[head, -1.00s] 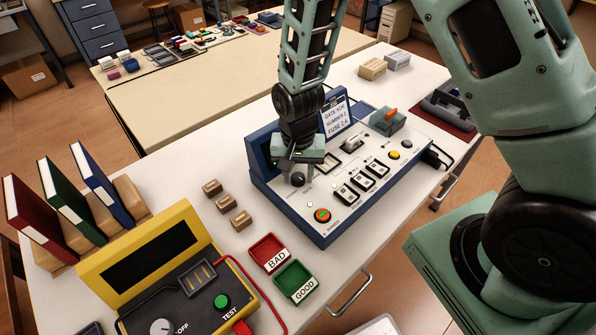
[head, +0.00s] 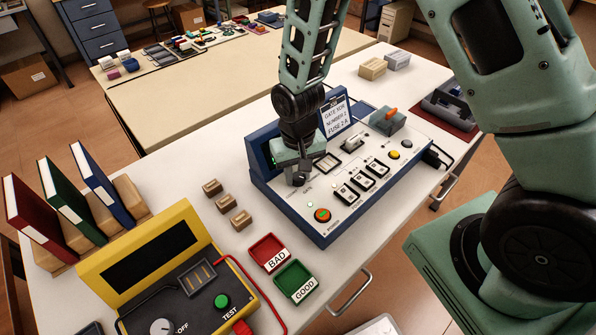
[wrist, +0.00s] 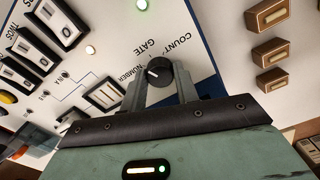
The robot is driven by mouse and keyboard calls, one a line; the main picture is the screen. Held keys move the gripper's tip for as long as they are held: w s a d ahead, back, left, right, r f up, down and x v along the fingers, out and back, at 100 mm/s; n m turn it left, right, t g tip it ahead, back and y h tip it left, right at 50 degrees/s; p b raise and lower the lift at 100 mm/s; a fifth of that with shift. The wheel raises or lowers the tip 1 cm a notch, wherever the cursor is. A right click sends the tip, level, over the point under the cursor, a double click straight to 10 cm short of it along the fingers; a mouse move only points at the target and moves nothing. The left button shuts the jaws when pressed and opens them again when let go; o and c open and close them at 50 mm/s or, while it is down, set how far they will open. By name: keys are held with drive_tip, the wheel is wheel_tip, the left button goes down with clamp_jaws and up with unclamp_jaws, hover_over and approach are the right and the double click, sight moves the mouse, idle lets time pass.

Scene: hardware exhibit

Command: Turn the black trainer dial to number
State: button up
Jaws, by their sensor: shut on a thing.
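The black trainer dial (wrist: 160,71) sits on the white panel of the blue trainer (head: 322,240). COUNT, GATE and NUMBER are printed around it in the wrist view. Its white mark faces left, on the side where NUMBER is printed. My gripper (head: 298,173) is lowered onto the panel's left part, with its fingers shut on either side of the dial. In the head view my gripper mostly hides the dial. A green glow shows on the trainer's upright display beside my wrist.
A card (head: 335,115) reads gate XOR, number 2, fuse 2 A. Switches (head: 362,180), a yellow button (head: 381,155) and an orange-green button (head: 322,215) share the panel. Several tan blocks (head: 227,204), red BAD (head: 267,250) and green GOOD trays (head: 292,282) stand nearby.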

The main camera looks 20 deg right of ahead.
sight(298, 176)
drive_tip(key=shift+n, duration=2)
drive_tip(key=o, duration=1)
drive_tip(key=shift+r, duration=0.15)
wheel_tip(298, 176, up, 17)
drive_tip(key=shift+r+b, duration=0.1)
drive_tip(key=shift+b, duration=0.35)
